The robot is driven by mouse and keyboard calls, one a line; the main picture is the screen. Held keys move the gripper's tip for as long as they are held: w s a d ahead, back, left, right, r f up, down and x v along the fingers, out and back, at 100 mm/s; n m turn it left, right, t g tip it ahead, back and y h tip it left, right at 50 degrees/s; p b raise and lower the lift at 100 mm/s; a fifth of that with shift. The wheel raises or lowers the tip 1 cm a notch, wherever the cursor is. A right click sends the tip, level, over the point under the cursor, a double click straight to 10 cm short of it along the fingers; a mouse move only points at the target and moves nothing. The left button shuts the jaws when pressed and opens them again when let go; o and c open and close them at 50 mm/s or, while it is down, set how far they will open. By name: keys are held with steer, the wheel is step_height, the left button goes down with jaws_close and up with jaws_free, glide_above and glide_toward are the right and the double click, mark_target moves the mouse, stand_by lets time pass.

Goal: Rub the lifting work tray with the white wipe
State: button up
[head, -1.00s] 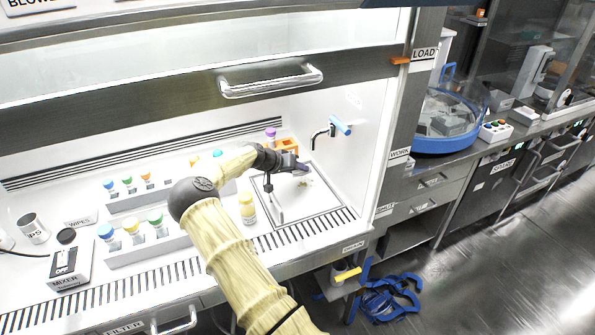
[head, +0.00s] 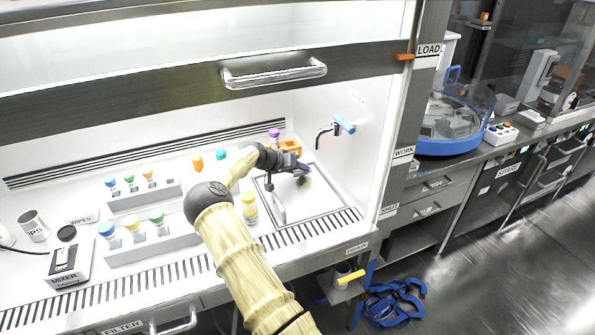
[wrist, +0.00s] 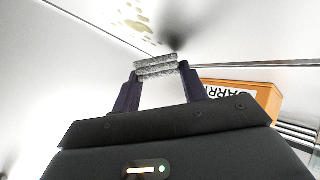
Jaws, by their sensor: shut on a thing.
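The work tray (head: 318,208) is a pale square panel with a dark outline, set in the cabinet floor at the right; it also shows in the wrist view (wrist: 60,75). An upright handle (head: 279,207) stands at its left side. My gripper (head: 302,173) is over the tray's back part. In the wrist view, my gripper (wrist: 157,70) is shut on a folded, textured wipe (wrist: 156,66), which looks grey-white there. Yellowish marks (wrist: 135,14) lie on the tray just beyond the wipe. Whether the wipe touches the tray cannot be told.
An orange box (head: 290,147) stands close behind my gripper; it shows at right in the wrist view (wrist: 245,95). A yellow-capped bottle (head: 249,206) stands left of the tray. A blue-handled tap (head: 343,124) is on the right wall. Vial racks (head: 150,250) fill the left.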

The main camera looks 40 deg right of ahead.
steer(key=shift+a+f, duration=0.25)
steer(key=shift+f, duration=0.25)
steer(key=shift+s+a+r+p, duration=0.15)
steer(key=shift+s+r+p, duration=0.2)
steer(key=shift+s+r, duration=0.9)
steer(key=shift+c, duration=0.5)
steer(key=shift+r, duration=0.15)
steer(key=shift+s+r, duration=0.15)
steer(key=shift+s+a+r+p, duration=0.2)
steer(key=shift+s+r, duration=0.25)
steer(key=shift+s, duration=0.25)
steer(key=shift+s+a+r+p, duration=0.15)
steer(key=shift+s+r, duration=0.25)
steer(key=shift+s, duration=0.25)
steer(key=shift+w+r, duration=0.1)
steer(key=shift+w+d+r+p, duration=0.25)
steer(key=shift+w+r+p, duration=0.6)
steer(key=shift+r, duration=0.3)
steer(key=shift+w+d+r+p, duration=0.2)
steer(key=shift+w+r+p, duration=0.6)
steer(key=shift+r, duration=0.3)
